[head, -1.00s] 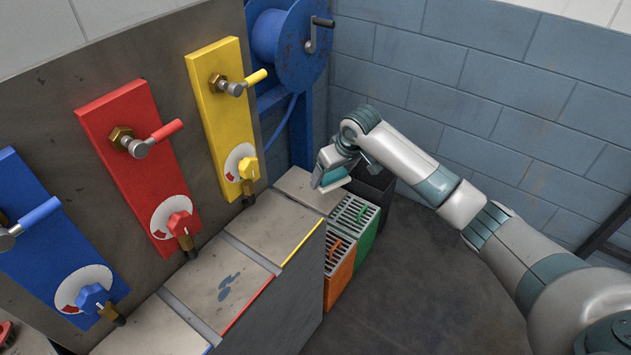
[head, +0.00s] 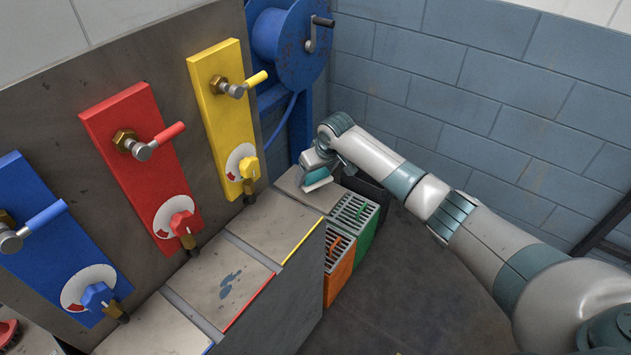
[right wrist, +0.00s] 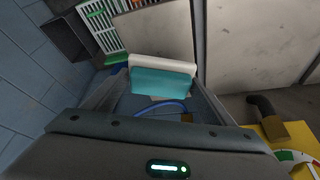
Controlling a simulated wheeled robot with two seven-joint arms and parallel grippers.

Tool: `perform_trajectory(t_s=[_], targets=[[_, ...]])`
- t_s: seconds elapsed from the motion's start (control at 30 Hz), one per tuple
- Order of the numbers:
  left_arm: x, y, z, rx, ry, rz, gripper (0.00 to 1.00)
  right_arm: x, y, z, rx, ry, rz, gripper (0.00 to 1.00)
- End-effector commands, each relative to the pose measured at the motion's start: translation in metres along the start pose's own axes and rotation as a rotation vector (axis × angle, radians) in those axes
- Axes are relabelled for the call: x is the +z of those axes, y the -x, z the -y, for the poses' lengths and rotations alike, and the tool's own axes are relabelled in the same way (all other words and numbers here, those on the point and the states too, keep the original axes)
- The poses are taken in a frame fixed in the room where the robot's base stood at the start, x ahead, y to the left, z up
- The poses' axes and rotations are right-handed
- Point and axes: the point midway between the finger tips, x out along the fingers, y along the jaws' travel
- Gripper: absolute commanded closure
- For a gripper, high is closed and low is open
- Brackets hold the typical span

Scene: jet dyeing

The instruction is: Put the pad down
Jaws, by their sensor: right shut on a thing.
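The pad (head: 319,185) is a small block with a teal face and a pale layer. My right gripper (head: 315,176) is shut on it. In the head view the pad is over the bare far end of the grey ledge (head: 290,187), close to its top; I cannot tell whether it touches. In the right wrist view the pad (right wrist: 162,76) is in the middle, with the pale ledge (right wrist: 160,38) behind it. My left gripper is not in view.
A green crate (head: 366,240) and an orange crate (head: 338,287) with slatted tops stand beside the ledge, with a dark bin (head: 372,190) behind. A yellow valve panel (head: 215,105) and a blue hose reel (head: 287,35) are near. A wet blue mark (head: 229,285) lies on the nearer ledge.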

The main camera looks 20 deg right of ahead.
Motion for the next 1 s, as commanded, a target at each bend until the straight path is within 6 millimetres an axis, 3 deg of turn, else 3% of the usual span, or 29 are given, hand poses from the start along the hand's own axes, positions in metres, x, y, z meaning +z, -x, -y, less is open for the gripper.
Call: perform_trajectory(t_s=[0.3,1.0], targets=[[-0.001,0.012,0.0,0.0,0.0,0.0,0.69,0.013,-0.029,0.0,0.001,0.0,0.002,0.43],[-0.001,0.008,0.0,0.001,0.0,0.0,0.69,0.019,-0.041,0.001,0.0,0.0,0.004,0.43]])
